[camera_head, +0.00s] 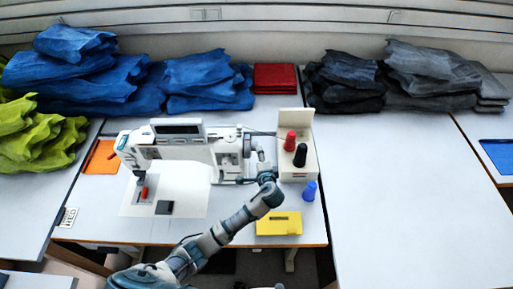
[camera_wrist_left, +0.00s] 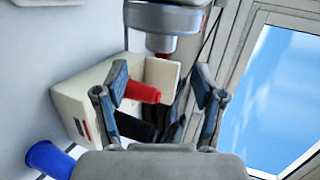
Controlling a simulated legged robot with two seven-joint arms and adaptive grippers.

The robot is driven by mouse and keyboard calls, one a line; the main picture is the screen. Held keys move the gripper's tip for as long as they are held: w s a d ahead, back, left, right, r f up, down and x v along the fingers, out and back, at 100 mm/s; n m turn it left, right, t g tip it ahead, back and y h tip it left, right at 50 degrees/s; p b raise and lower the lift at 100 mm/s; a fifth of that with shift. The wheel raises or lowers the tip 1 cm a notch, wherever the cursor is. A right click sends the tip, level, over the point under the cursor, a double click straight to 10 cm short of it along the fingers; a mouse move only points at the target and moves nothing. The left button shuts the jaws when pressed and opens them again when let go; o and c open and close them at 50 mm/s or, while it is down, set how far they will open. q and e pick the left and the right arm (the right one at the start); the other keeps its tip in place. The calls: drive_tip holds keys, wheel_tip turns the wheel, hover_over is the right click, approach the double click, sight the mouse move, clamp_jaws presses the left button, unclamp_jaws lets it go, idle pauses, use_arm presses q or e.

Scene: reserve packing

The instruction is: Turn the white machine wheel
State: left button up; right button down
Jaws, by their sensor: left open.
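The white sewing machine (camera_head: 185,148) stands on the table. Its wheel (camera_head: 247,143) is at the machine's right end, partly hidden by my arm in the head view. In the left wrist view, a light grey round part that looks like the wheel (camera_wrist_left: 150,45) is at the top centre, ahead of my fingertips. My left gripper (camera_head: 262,160) is close to the right of the wheel. In the left wrist view its two fingers (camera_wrist_left: 161,80) are spread apart with nothing held, and no contact with the wheel shows. My right gripper is in neither view.
A cream thread stand (camera_head: 298,165) with a red spool (camera_head: 291,142) and a black spool (camera_head: 300,155) is just right of my gripper. A blue spool (camera_head: 309,191) and a yellow box (camera_head: 279,223) stand nearer.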

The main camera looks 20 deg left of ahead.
sight(251, 146)
use_arm(q)
drive_tip(key=x, duration=0.8)
drive_tip(key=shift+s+a, duration=0.1)
drive_tip(key=c, duration=1.1)
drive_tip(key=p, duration=0.2)
drive_tip(key=g+p, duration=0.1)
drive_tip(key=p, duration=0.1)
drive_tip(key=shift+r, duration=0.25)
drive_tip(key=shift+c, duration=0.2)
drive_tip(key=shift+f+g+h, duration=0.15)
drive_tip(key=shift+g+h, duration=0.15)
drive_tip(key=shift+f, duration=0.15)
drive_tip(key=o, duration=1.1)
drive_tip(key=shift+o, duration=0.2)
